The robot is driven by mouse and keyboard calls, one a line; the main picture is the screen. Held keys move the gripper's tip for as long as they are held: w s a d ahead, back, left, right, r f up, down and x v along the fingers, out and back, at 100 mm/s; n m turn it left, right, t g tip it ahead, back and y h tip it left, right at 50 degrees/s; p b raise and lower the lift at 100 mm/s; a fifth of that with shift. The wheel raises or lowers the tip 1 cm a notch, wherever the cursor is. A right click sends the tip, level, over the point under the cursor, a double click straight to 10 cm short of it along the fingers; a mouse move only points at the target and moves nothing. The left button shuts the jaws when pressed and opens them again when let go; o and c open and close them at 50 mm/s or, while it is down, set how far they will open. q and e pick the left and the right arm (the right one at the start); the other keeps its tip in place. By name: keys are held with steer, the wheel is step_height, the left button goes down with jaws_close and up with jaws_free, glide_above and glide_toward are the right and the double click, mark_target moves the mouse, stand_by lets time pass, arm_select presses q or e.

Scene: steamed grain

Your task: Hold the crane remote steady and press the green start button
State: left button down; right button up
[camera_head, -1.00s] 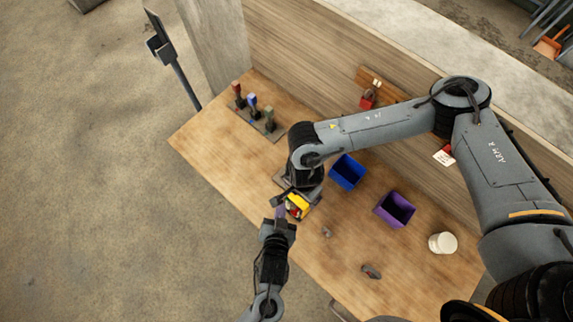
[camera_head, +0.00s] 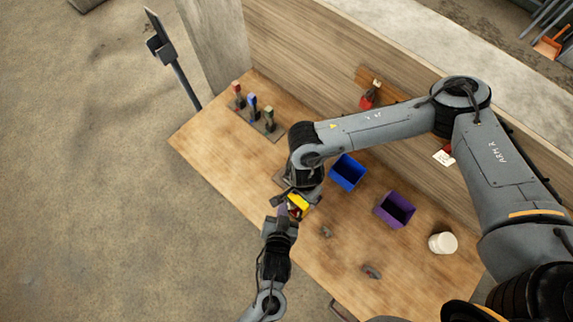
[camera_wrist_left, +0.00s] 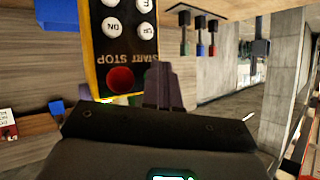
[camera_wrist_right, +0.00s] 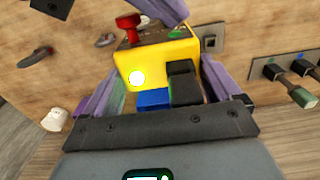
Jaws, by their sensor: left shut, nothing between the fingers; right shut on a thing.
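The crane remote (camera_head: 299,202) is a yellow box with a black button face, held above the table. In the left wrist view its face (camera_wrist_left: 103,45) shows white buttons and a red stop button (camera_wrist_left: 120,79). My right gripper (camera_wrist_right: 165,82) is shut on the remote's yellow body (camera_wrist_right: 165,62), a finger on each side. My left gripper (camera_head: 284,209) is shut and empty, its purple fingertips (camera_wrist_left: 162,84) close beside the red button. In the right wrist view a bit of the green start button (camera_wrist_right: 177,34) shows just below the left fingertips; contact cannot be told.
Blue (camera_head: 348,172) and purple (camera_head: 395,209) bins and a white cup (camera_head: 442,243) stand on the wooden table (camera_head: 215,140). A rack with red, blue and green handles (camera_head: 253,107) is at the back left. A wooden panel edges the back.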

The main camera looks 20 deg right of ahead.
arm_select(q)
steer(key=shift+s+a, duration=0.35)
steer(key=shift+a, duration=0.45)
steer(key=shift+s+a, duration=0.35)
steer(key=shift+a, duration=0.4)
steer(key=shift+s+a, duration=0.3)
steer(key=shift+a, duration=0.5)
steer(key=shift+s+a, duration=0.35)
steer(key=shift+a, duration=0.4)
arm_select(e)
steer(key=o, duration=1.2)
steer(key=shift+r, duration=0.1)
